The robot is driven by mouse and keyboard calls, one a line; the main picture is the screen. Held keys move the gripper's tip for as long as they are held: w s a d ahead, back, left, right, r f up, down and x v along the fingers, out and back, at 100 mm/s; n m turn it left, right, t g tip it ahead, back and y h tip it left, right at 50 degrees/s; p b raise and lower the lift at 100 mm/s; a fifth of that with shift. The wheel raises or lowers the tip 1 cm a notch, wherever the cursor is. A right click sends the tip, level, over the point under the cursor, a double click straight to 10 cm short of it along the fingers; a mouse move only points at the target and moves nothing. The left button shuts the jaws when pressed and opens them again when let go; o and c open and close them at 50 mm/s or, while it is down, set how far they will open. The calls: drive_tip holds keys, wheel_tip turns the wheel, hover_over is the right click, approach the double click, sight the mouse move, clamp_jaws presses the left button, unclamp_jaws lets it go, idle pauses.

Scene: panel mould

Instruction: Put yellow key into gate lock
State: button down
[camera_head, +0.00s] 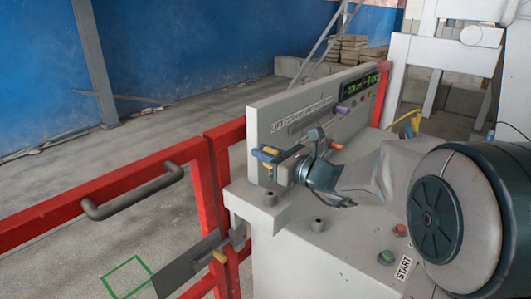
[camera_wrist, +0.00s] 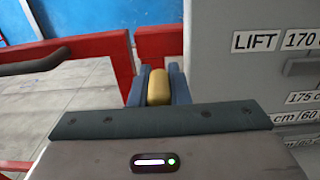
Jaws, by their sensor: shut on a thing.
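My gripper (camera_head: 267,158) is shut on the yellow key (camera_wrist: 158,88), which sits between the two blue fingers in the wrist view. In the head view the yellow key (camera_head: 268,150) shows as a small yellow piece at the fingertips. It is held above the left corner of the grey control console, and its lower part is hard to make out. The gate lock appears to be the grey metal plate and latch (camera_head: 190,265) on the red gate, below and left of my gripper. A yellow piece (camera_head: 219,256) shows on that latch.
The red gate (camera_head: 90,205) with a grey handle (camera_head: 130,195) stands at left. The console panel (camera_head: 310,105) with knobs and a display rises behind my gripper. Short grey sockets (camera_head: 318,225) and green and red buttons are on the console top. Open floor lies beyond the gate.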

drive_tip(key=shift+f+b, duration=0.85)
drive_tip(key=shift+f, duration=0.45)
drive_tip(key=shift+b, duration=0.55)
idle(0.7)
drive_tip(key=shift+f+b, duration=2.05)
drive_tip(key=c, duration=1.3)
unclamp_jaws()
drive_tip(key=b+v, duration=0.1)
drive_tip(key=v, duration=1.3)
drive_tip(key=shift+a, duration=0.1)
